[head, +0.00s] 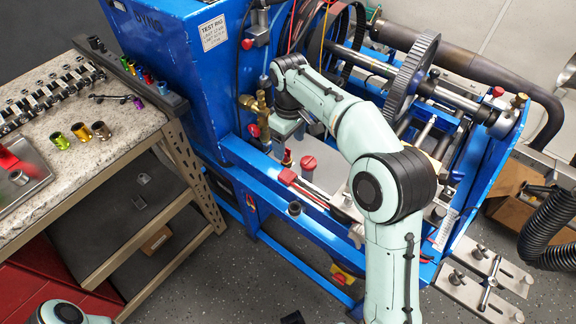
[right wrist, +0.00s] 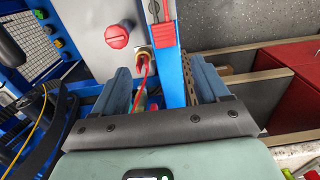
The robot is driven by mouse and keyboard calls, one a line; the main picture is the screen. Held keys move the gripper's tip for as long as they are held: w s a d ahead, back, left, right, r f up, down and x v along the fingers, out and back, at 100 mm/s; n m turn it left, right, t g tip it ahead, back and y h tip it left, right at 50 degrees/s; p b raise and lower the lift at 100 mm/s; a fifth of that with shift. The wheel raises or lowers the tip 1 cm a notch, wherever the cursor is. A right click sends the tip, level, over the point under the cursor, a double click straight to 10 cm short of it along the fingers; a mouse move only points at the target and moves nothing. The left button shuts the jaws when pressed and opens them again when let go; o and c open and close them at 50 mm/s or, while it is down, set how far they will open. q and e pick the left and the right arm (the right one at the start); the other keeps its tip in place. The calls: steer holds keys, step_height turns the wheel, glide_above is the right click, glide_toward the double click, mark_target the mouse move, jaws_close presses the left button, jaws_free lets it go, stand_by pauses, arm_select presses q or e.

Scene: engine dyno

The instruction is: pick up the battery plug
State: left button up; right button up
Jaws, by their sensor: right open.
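A small red plug with a brass-coloured collar and a red lead (right wrist: 145,57) sits on the grey panel of the blue rig in the right wrist view. It looks like the battery plug, but I cannot be sure. In the head view it seems to be the small red piece (head: 287,157) just below my right gripper (head: 298,132). In the right wrist view the two fingers of my right gripper (right wrist: 165,80) are apart, with the red lead and a blue rail showing between them. Nothing is held. My left gripper is not in view.
A round red knob (head: 308,163) and a red-handled lever (head: 288,176) are close by on the rig. A large gear (head: 412,78) and shafts stand to the right. A workbench (head: 88,163) with sockets is at left.

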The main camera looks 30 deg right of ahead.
steer(key=b, duration=0.1)
glide_above(287, 175)
steer(key=f, duration=0.7)
steer(key=shift+s+d, duration=0.15)
steer(key=shift+d, duration=0.15)
steer(key=shift+a+f+b, duration=0.15)
steer(key=shift+f+b, duration=0.1)
steer(key=shift+f, duration=1.25)
steer(key=shift+a+f+b, duration=0.1)
steer(key=shift+f+b, duration=0.15)
steer(key=shift+f, duration=1.25)
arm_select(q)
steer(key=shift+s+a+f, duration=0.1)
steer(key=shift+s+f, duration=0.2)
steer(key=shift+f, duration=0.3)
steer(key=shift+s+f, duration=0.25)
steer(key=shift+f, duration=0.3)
arm_select(e)
steer(key=c, duration=1.2)
